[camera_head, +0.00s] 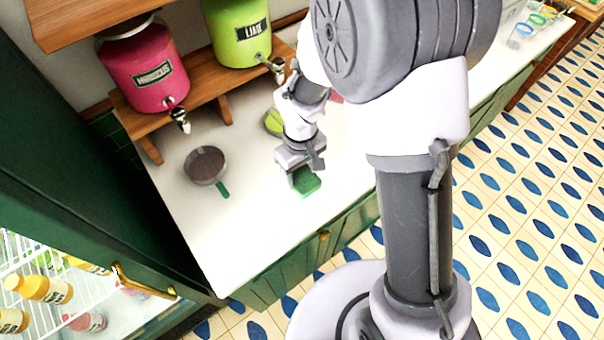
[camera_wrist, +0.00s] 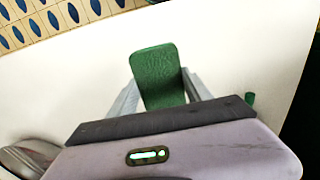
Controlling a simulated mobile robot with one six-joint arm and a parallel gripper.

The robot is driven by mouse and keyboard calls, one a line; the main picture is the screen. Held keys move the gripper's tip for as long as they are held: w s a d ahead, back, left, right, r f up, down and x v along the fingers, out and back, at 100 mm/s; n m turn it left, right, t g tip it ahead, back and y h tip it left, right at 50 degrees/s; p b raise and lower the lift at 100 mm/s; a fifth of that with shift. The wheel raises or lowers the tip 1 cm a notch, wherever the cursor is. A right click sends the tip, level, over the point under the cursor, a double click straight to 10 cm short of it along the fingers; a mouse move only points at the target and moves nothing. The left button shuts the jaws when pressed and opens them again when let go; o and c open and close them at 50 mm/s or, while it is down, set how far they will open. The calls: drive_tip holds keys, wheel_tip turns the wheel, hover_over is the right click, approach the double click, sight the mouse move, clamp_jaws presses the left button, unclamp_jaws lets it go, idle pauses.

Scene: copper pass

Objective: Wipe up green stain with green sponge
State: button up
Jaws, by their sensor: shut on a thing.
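The green sponge (camera_head: 307,182) is between my gripper's fingers, just above or on the white counter; I cannot tell whether it touches. My gripper (camera_head: 303,178) points down and is shut on it. In the wrist view the sponge (camera_wrist: 159,72) stands out beyond the two grey fingers of my gripper (camera_wrist: 163,92), which press on its sides. A lime-green patch (camera_head: 272,122) that looks like the green stain is on the counter behind my gripper, below the lime dispenser. My wrist hides part of it.
A pink dispenser (camera_head: 147,70) and a lime dispenser (camera_head: 238,32) stand on a wooden rack (camera_head: 205,88) at the back. Glasses (camera_head: 528,28) stand at the far right. The counter's front left is clear.

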drive_tip(key=shift+r+p, duration=0.8)
drive_tip(key=shift+r, duration=0.5)
drive_tip(key=shift+s+f+b, duration=0.1)
drive_tip(key=shift+b, duration=0.2)
